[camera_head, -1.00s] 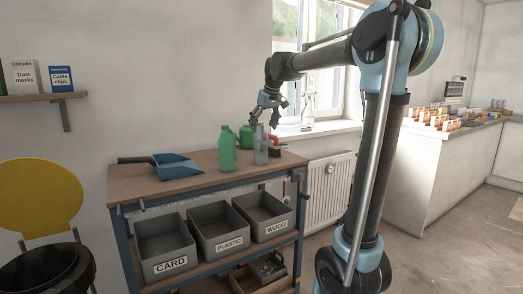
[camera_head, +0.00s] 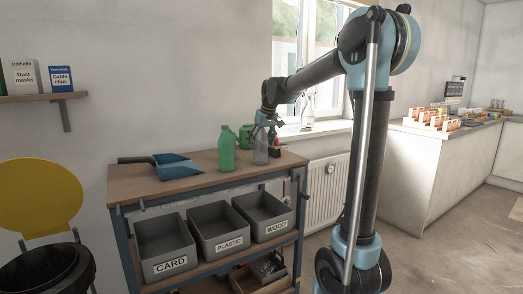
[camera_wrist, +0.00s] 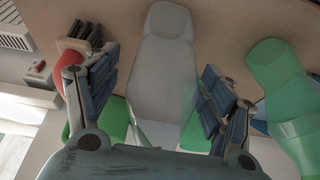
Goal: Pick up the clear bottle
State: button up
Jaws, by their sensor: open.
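The clear bottle (camera_head: 261,148) stands upright on the wooden workbench top (camera_head: 190,186), just right of the green bottle (camera_head: 227,149). My gripper (camera_head: 266,127) is at the top of the clear bottle in the head view, pointing down. In the wrist view, the clear bottle (camera_wrist: 163,75) lies between the two open fingers of my gripper (camera_wrist: 155,90), with a gap visible on both sides. The fingers do not appear closed on it. The green bottle (camera_wrist: 283,85) is outside the right finger.
A second green container (camera_head: 246,136) stands behind the bottles. A red-handled brush (camera_head: 275,148) is close on the right. A blue dustpan (camera_head: 172,166) lies to the left. Grey bins (camera_head: 215,228) sit below. The window (camera_head: 308,65) and wall are behind.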

jog(key=shift+c, duration=0.2)
jog(key=c, duration=1)
